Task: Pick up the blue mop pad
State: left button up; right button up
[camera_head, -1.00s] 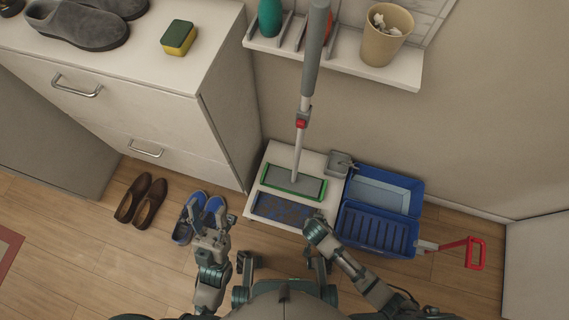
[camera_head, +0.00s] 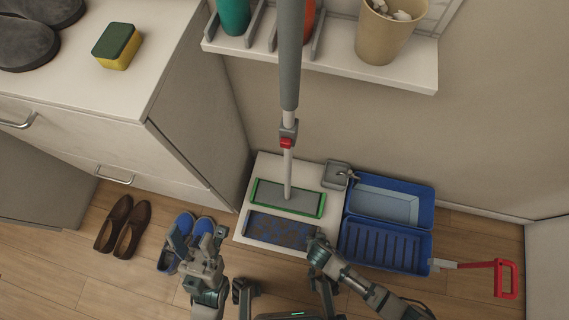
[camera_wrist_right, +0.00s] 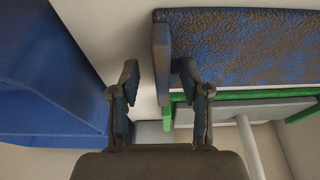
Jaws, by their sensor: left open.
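The blue mop pad (camera_head: 280,231), soiled with brown, lies on a white board (camera_head: 245,225) in front of the green-edged mop head (camera_head: 288,198). In the right wrist view the pad (camera_wrist_right: 250,45) fills the upper right. My right gripper (camera_head: 316,243) is at the pad's right end. In its wrist view the right gripper's fingers (camera_wrist_right: 159,76) are spread apart, with a narrow grey-blue end piece showing between them; contact is unclear. My left gripper (camera_head: 195,240) is open and empty, in front of the blue slippers.
The mop pole (camera_head: 290,60) rises from the mop head. Blue slippers (camera_head: 203,225) and brown shoes (camera_head: 130,230) are on the floor at left.

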jog(key=shift+r, duration=0.1)
jog(key=shift+c, duration=0.3)
jog(key=shift+a, duration=0.2)
grip_shut()
